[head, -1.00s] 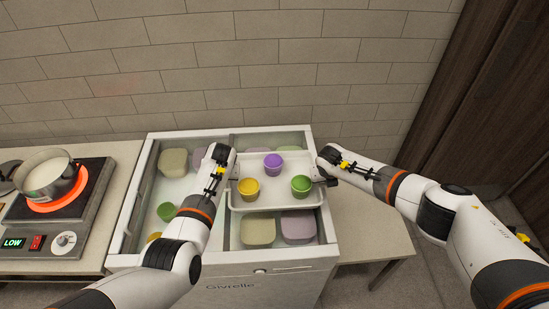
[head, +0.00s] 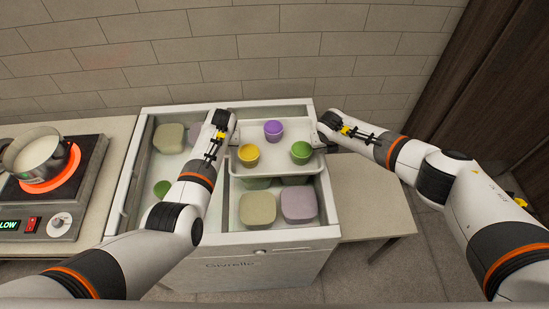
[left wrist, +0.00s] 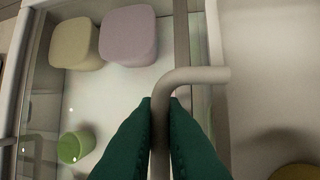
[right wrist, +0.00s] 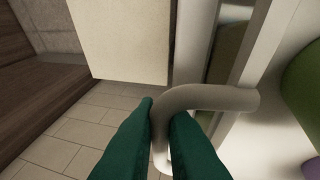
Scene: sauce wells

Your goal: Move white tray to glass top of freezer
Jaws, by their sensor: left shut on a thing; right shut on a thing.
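The white tray (head: 276,166) is held level above the right half of the freezer (head: 270,236). It carries a yellow cup (head: 248,156), a purple cup (head: 273,131) and a green cup (head: 301,153). My left gripper (head: 230,131) is shut on the tray's left handle (left wrist: 190,76). My right gripper (head: 320,133) is shut on the right handle (right wrist: 205,97). The freezer's glass top (head: 199,211) shows to the left of the tray and in front of it. Whether the tray touches the freezer is hard to tell.
Inside the freezer lie a green-beige tub (head: 258,208), a mauve tub (head: 299,204) and a green cup (head: 162,188). At left, a pot (head: 36,158) stands on a glowing burner (head: 50,180). A side table (head: 365,195) at right has clear space.

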